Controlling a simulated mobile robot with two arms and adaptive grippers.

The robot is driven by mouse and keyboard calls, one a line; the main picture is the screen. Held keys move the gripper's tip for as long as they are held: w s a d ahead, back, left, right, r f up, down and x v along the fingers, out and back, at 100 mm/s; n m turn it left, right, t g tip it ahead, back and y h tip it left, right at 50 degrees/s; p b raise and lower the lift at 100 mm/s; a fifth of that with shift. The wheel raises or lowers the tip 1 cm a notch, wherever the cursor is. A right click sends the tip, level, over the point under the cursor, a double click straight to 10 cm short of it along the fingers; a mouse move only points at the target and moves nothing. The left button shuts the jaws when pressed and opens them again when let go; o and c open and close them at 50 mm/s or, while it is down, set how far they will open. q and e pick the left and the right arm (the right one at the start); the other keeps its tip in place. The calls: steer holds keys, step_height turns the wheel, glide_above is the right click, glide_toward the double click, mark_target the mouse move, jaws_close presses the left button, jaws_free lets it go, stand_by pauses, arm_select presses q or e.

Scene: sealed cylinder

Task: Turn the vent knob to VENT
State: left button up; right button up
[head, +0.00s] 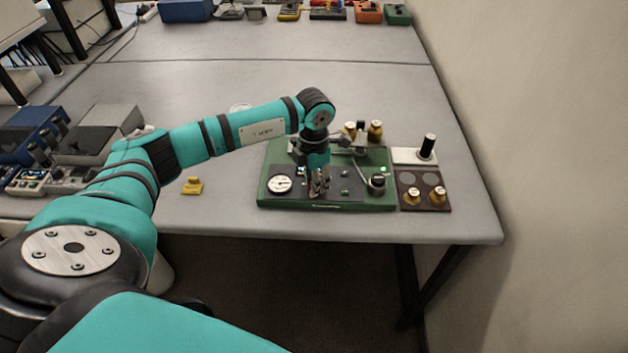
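A green apparatus (330,206) with a dark front panel stands near the right end of the table. A round white dial (280,184) sits at the panel's left. My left gripper (319,188) points down over the middle of the panel, between the two. It hides the panel behind it. Its fingers are too small to tell open from shut, or whether they touch anything. My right gripper is out of view.
Brass weights (375,131) stand behind the apparatus, with others on a brown tray (432,204) at its right. A white block with a black cylinder (427,146) is behind that tray. A yellow item (193,186) lies left. The wall is close on the right.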

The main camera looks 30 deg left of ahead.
arm_select(q)
jaws_close()
